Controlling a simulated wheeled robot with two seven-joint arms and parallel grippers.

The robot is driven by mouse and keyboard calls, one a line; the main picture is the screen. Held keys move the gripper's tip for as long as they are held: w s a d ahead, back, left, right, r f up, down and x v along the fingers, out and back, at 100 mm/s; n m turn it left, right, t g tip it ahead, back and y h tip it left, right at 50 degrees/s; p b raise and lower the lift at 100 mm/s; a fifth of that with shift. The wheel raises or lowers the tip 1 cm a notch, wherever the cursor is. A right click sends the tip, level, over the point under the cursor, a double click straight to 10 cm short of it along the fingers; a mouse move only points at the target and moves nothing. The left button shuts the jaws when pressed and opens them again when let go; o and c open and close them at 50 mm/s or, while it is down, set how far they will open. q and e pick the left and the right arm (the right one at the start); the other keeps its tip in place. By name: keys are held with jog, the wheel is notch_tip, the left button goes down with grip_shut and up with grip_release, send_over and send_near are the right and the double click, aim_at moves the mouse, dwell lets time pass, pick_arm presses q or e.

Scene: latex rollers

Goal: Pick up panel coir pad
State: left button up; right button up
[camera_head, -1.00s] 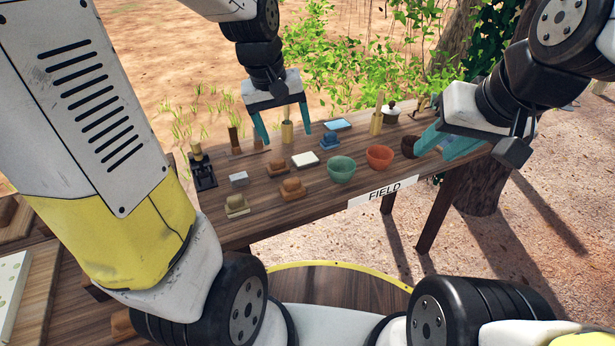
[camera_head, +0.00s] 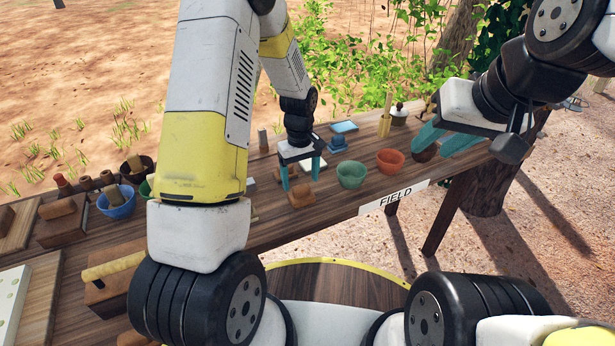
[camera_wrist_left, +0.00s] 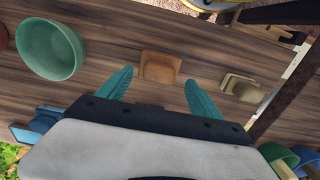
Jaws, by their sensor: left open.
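A brown block-like pad (camera_head: 299,196), which looks like the coir pad, lies on the dark wooden table. In the left wrist view it shows as a brown block (camera_wrist_left: 160,67) just beyond and between my fingertips. My left gripper (camera_head: 300,182) is open and points down over it, one teal finger to each side. In the left wrist view my left gripper (camera_wrist_left: 159,78) is empty. I cannot tell whether the fingers touch the pad. My right gripper (camera_head: 443,141) is open at the right end of the table, near a dark bowl (camera_head: 425,152).
A green bowl (camera_head: 351,174) stands right of the pad, with an orange bowl (camera_head: 390,162) further right. A pale block (camera_wrist_left: 241,88) lies on the pad's other side. A blue bowl (camera_head: 116,203) and wooden-handled items stand at the left. The FIELD sign (camera_head: 394,197) hangs at the front edge.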

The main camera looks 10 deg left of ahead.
aim_at(301, 187)
pick_arm(q)
notch_tip(301, 187, down, 4)
jog(key=shift+w+d+f, duration=0.1)
jog(key=c, duration=1.5)
